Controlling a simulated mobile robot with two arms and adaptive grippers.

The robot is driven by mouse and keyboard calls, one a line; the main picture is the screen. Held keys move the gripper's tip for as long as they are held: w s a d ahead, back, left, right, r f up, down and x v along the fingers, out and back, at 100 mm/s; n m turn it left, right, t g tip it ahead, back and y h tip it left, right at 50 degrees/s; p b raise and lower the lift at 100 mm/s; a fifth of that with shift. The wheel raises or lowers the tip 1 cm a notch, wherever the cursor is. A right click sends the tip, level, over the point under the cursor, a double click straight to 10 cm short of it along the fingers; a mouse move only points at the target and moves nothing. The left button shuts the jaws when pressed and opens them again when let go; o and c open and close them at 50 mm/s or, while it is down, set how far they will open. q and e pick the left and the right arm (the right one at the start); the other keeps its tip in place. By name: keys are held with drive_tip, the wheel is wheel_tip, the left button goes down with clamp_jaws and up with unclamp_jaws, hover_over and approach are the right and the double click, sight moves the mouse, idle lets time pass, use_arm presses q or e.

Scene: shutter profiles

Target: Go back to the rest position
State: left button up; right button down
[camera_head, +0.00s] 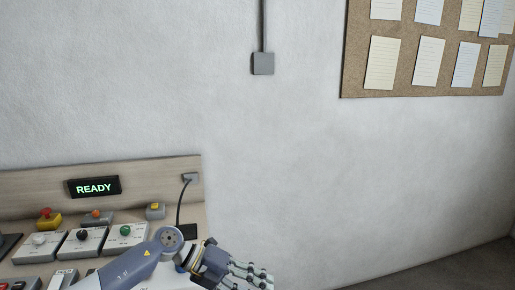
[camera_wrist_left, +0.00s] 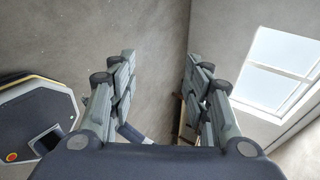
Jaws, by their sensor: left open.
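My left gripper (camera_head: 252,273) is at the bottom middle of the head view, in front of the lower wall and to the right of the control panel. In the left wrist view its two fingers (camera_wrist_left: 157,90) stand well apart with nothing between them. It is open and empty. My right gripper is in neither view. The control panel (camera_head: 130,177) has a display (camera_head: 94,187) that reads READY.
The panel carries several buttons, among them a green one (camera_head: 125,231). A cork board (camera_head: 430,80) with paper notes and a grey wall box (camera_head: 262,64) are on the wall. A bright window (camera_wrist_left: 275,70) shows in the wrist view. The space right of my gripper looks clear.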

use_arm(q)
drive_tip(key=d+r+n+t+h, duration=0.7)
drive_tip(key=r+n+t, duration=0.3)
drive_tip(key=w+a+f+n+t+y, duration=0.2)
drive_tip(key=w+a+n+t+y, duration=0.1)
drive_tip(key=a+n+t+y, duration=0.65)
drive_tip(key=s+a+f+n+g+y, duration=0.2)
drive_tip(key=s+a+f+n+y, duration=0.15)
drive_tip(key=a+f+n, duration=0.2)
drive_tip(key=s+a+f+n+g+y, duration=0.2)
drive_tip(key=s+a+f+n+y, duration=0.1)
drive_tip(key=a+f+n+y, duration=0.25)
drive_tip(key=s+a+f+n+g, duration=0.25)
drive_tip(key=s+f+g, duration=0.4)
drive_tip(key=s, duration=0.65)
drive_tip(key=s+a+f+n+g, duration=0.1)
drive_tip(key=s+a+f+g, duration=0.5)
drive_tip(key=s, duration=0.8)
wheel_tip(320, 180, down, 29)
drive_tip(key=s+d, duration=0.1)
drive_tip(key=d, duration=0.1)
drive_tip(key=s+a+f+g, duration=0.1)
drive_tip(key=s+a+f, duration=0.2)
drive_tip(key=s+f, duration=1.1)
drive_tip(key=s, duration=0.2)
drive_tip(key=shift+s+f, duration=0.2)
drive_tip(key=shift+s, duration=0.1)
